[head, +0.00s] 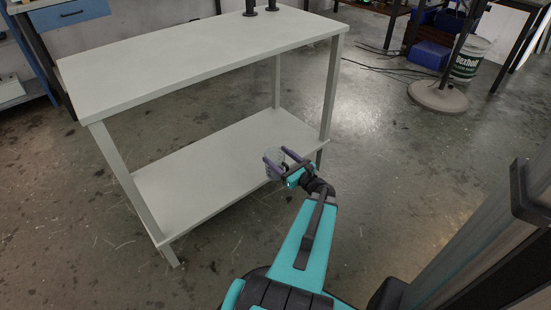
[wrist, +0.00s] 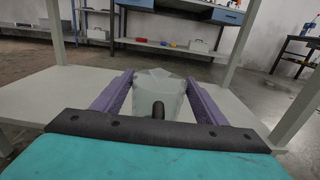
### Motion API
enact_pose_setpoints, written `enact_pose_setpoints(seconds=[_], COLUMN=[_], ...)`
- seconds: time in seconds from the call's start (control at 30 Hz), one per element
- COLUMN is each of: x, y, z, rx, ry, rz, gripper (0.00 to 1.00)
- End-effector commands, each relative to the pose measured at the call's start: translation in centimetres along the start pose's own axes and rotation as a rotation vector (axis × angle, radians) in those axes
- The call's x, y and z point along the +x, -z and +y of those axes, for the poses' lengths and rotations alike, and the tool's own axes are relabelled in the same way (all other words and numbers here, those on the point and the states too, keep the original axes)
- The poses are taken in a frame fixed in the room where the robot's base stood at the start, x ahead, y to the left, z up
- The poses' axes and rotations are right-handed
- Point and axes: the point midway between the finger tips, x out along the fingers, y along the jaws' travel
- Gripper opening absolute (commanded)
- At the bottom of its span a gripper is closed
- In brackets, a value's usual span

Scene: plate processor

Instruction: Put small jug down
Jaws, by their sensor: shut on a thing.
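The small jug (wrist: 158,90) is pale, grey-green and see-through. It sits between the two purple fingers of my gripper (wrist: 160,88) in the wrist view, and the gripper is shut on it. In the head view the jug (head: 273,160) shows small at the tip of my gripper (head: 276,163), over the right end of the lower shelf (head: 200,185) of a white table. I cannot tell whether the jug touches the shelf. Its base is hidden.
The white table's top (head: 190,55) is mostly bare, with two black objects (head: 260,8) at its far edge. A front right leg (head: 332,90) stands close to my gripper. The lower shelf is otherwise empty. A white bucket (head: 469,58) and blue crate (head: 430,55) stand far right.

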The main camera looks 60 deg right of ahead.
Motion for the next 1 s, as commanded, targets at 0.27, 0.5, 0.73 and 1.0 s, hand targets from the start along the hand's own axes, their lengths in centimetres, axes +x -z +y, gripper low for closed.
enact_pose_setpoints(seconds=[0.27,0.5,0.73,1.0], x=[-0.5,1.0,3.3,5.9], y=[0.0,0.4,0.7,1.0], z=[-1.2,-2.9,-4.9,-7.1], rx=[-0.001,-0.001,-0.001,-0.001], ry=[0.016,0.021,0.022,0.022], rz=[-0.001,-0.001,-0.002,-0.002], gripper=[0.24,0.24,0.24,0.24])
